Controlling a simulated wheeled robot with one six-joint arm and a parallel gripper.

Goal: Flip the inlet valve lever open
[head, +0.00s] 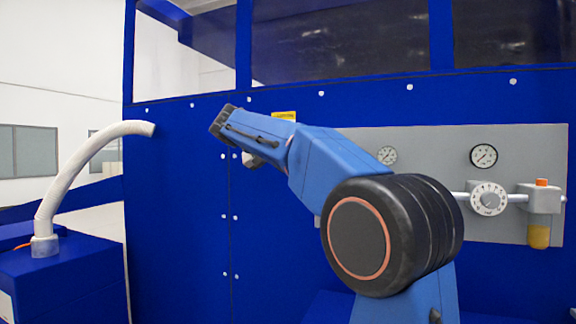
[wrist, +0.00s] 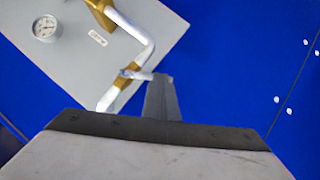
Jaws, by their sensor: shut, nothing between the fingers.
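In the wrist view, a silvery pipe (wrist: 137,32) bends in front of the grey panel and has a brass valve section (wrist: 124,82). A short pale lever (wrist: 140,75) sticks out from that section to the right. My gripper (wrist: 163,78) is shut with nothing between its dark fingers. Its tip is at the lever's right end in the picture; I cannot tell whether they touch. In the head view my arm hides the valve and lever, and the fingers cannot be made out.
The grey panel (head: 405,150) carries a gauge (head: 484,155), a white dial (head: 488,199) and an orange-topped filter unit (head: 540,200). A second brass fitting (wrist: 102,12) shows higher on the pipe. A blue wall (head: 180,220) surrounds the panel. A white hose (head: 75,165) stands at left.

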